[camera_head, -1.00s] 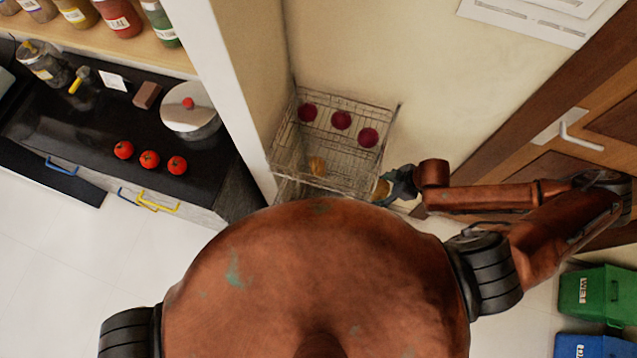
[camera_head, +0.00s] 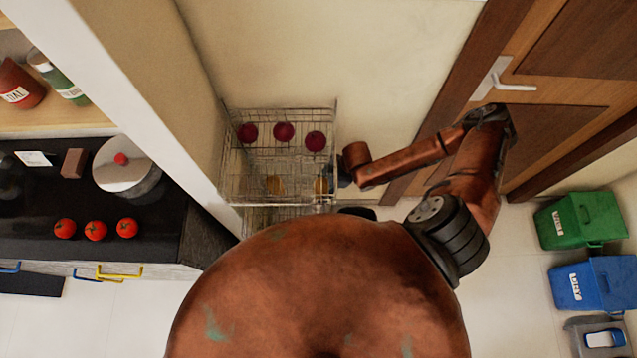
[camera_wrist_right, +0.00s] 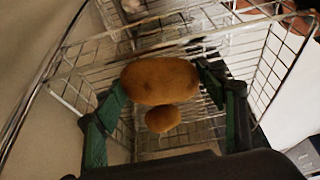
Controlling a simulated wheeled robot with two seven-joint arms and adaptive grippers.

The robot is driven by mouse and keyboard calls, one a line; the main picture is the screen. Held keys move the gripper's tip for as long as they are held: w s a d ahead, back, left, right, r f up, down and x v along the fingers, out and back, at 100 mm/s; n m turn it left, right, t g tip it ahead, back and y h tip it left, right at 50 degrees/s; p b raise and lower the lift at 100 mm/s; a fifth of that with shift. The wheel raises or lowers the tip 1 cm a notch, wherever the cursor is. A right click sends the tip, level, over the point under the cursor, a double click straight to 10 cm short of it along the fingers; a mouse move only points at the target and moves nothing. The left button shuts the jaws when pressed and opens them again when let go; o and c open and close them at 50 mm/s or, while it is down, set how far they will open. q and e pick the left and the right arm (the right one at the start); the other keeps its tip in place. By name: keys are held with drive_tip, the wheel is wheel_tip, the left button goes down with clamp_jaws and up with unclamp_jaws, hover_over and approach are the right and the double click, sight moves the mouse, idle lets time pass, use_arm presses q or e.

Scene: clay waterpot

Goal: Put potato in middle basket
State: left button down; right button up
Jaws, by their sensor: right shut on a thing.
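A wire basket rack (camera_head: 332,118) stands against the wall in the head view, with its tiers stacked. My right gripper (camera_head: 325,184) is at the rack's right side, shut on a brown potato (camera_head: 320,185). In the right wrist view the green fingers of the gripper (camera_wrist_right: 160,85) hold this potato (camera_wrist_right: 160,80) from both sides, with wire mesh around and below it. A second, smaller-looking potato (camera_wrist_right: 162,119) lies beyond it in a basket; it also shows in the head view (camera_head: 273,184). I cannot tell whether the held potato touches the wire. My left gripper is out of view.
Several red onions (camera_head: 283,131) sit in the top basket. A dark counter (camera_head: 30,220) with tomatoes (camera_head: 96,230) and a lidded pot (camera_head: 125,165) is at left. A wooden door (camera_head: 560,130) and green (camera_head: 580,220) and blue (camera_head: 592,283) bins are at right.

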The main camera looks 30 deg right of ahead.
drive_tip(key=w+f, duration=0.2)
drive_tip(key=w, duration=0.1)
drive_tip(key=shift+f+b, duration=0.1)
drive_tip(key=shift+b, duration=0.2)
drive_tip(key=shift+d, duration=0.1)
drive_tip(key=shift+f, duration=0.5)
drive_tip(key=o, duration=1.2)
drive_tip(key=shift+o, duration=0.2)
